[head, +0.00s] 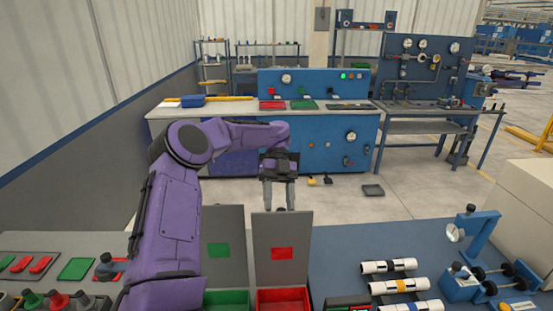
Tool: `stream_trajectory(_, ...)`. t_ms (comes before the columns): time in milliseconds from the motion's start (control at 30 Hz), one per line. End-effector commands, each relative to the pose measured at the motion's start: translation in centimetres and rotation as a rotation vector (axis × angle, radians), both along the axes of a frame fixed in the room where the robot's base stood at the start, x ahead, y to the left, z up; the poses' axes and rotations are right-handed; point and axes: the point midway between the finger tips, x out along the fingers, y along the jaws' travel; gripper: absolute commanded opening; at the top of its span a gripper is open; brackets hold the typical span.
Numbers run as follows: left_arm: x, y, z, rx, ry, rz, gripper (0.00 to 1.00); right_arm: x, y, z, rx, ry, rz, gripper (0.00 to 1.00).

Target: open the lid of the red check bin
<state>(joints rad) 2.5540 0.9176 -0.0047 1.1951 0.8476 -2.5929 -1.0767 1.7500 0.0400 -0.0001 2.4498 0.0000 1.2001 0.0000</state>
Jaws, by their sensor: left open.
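The red check bin (260,303) is at the bottom centre of the head view, with its red inside showing. Its grey lid (267,225), marked with a red square, stands upright at the bin's far side, so the bin is open. My left gripper (279,208) is open and empty, its fingers pointing down just above or behind the lid's top edge. I cannot tell whether a fingertip touches the lid. My right gripper is out of view.
A green bin (226,298) with its own upright grey lid (218,222) stands left of the red one, partly behind my left arm. White banded pipes (388,266) lie on a rack at right, near a blue fixture (484,232). Blue bench surface (345,245) is clear between.

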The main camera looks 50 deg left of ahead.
Motion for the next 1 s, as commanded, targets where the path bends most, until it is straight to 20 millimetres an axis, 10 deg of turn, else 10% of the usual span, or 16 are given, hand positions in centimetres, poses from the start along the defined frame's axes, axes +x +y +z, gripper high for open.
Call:
stream_trajectory(400, -4.7, -5.4, 6.0, 0.012, 0.009, -0.003, 0.54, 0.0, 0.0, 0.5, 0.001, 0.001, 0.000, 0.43)
stream_trajectory(1000, -7.8, -9.0, 7.6, 0.000, -0.002, 0.000, 0.54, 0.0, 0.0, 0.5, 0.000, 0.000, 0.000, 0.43)
